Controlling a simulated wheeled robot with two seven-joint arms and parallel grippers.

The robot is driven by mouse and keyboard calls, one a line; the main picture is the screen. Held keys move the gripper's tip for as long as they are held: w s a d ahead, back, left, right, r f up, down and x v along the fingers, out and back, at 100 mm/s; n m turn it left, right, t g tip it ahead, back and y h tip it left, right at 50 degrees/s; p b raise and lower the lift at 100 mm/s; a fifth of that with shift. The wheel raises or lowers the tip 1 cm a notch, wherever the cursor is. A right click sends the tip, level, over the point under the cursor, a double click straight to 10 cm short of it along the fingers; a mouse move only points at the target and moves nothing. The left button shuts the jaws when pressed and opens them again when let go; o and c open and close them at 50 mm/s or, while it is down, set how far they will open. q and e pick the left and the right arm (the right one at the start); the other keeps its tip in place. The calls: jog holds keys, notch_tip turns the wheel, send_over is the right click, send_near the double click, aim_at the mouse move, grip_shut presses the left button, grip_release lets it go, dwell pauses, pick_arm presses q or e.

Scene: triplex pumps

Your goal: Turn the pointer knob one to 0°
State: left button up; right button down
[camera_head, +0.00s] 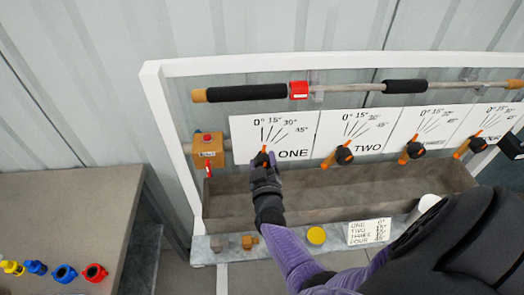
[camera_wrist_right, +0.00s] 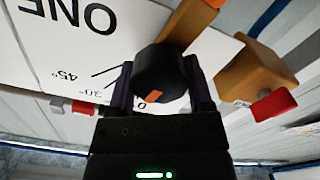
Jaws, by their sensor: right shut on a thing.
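Pointer knob one, a black knob (camera_wrist_right: 160,72) with an orange mark on its face, sits under the white ONE dial plate (camera_head: 295,145). In the head view its orange mark points up, roughly toward the 0° line; the exact angle cannot be told. In the wrist view the plate shows upside down, with the 30° and 45° lines visible and the 0° line hidden. My right gripper (camera_head: 263,163) has its fingers on either side of the knob and is shut on it. My left gripper is not in view.
Knobs two (camera_head: 344,155), three (camera_head: 414,149) and four (camera_head: 476,144) stand to the right. An orange box with a red lever (camera_head: 208,150) is close on the left. A grey trough (camera_head: 340,190) runs below. A settings card (camera_head: 369,231) lies in front.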

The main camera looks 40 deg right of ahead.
jog(key=shift+n, duration=0.5)
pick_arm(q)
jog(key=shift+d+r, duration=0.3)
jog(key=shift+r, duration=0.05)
pick_arm(e)
jog(key=shift+n, duration=0.3)
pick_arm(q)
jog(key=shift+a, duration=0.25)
pick_arm(e)
grip_release()
